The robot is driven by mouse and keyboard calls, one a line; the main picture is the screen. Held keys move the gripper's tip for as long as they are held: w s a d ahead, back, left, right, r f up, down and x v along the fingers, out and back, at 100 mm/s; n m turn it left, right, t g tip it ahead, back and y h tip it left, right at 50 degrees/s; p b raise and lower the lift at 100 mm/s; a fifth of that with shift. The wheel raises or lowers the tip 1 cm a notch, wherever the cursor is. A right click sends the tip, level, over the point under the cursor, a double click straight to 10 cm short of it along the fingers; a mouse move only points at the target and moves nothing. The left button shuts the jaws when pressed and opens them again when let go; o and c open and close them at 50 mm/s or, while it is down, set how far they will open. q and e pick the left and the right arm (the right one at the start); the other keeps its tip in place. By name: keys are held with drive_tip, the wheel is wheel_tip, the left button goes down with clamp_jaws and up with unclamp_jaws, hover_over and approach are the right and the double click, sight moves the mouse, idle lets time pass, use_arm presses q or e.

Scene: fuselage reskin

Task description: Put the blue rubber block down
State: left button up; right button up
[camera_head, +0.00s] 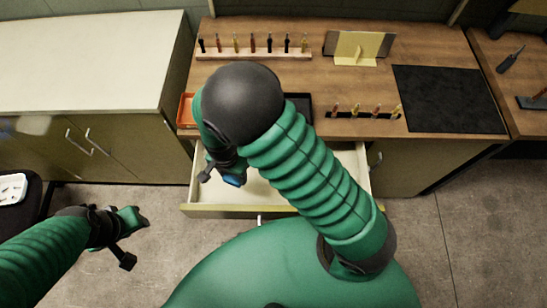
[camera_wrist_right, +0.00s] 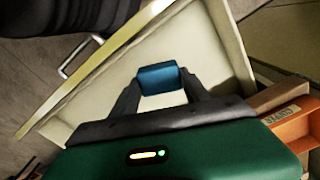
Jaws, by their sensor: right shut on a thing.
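The blue rubber block (camera_wrist_right: 159,79) is between the fingertips of my right gripper (camera_wrist_right: 160,84) in the right wrist view. The right gripper is shut on it, over the open drawer (camera_wrist_right: 208,62). In the head view the block (camera_head: 234,180) shows as a small blue patch beside the right gripper (camera_head: 220,176), above the cream drawer (camera_head: 335,187). The forearm hides part of the drawer. My left gripper (camera_head: 134,238) is over the floor at the lower left; its finger gap is not clear.
The wooden workbench (camera_head: 290,78) holds a rack of screwdrivers (camera_head: 254,53), a second tool rack (camera_head: 363,114), a black mat (camera_head: 448,99) and an orange tray (camera_head: 186,110). A cream-topped cabinet (camera_head: 85,60) stands to the left. The visible drawer floor looks empty.

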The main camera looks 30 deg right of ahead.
drive_tip(key=f+b, duration=0.5)
drive_tip(key=f, duration=0.1)
drive_tip(key=f+b, duration=0.3)
drive_tip(key=f, duration=0.1)
drive_tip(key=shift+s+b, duration=0.3)
drive_tip(key=shift+b, duration=0.05)
drive_tip(key=shift+d, duration=0.3)
drive_tip(key=d, duration=0.5)
drive_tip(key=s+d, duration=0.1)
drive_tip(key=d, duration=0.4)
drive_tip(key=d+f, duration=0.1)
drive_tip(key=d, duration=0.4)
drive_tip(key=shift+s, duration=0.3)
drive_tip(key=f, duration=0.3)
drive_tip(key=shift+s+d+f+b, duration=0.1)
drive_tip(key=shift+d+f+b, duration=0.1)
drive_tip(key=shift+b, duration=0.1)
drive_tip(key=shift+c, duration=0.6)
drive_tip(key=o, duration=1.3)
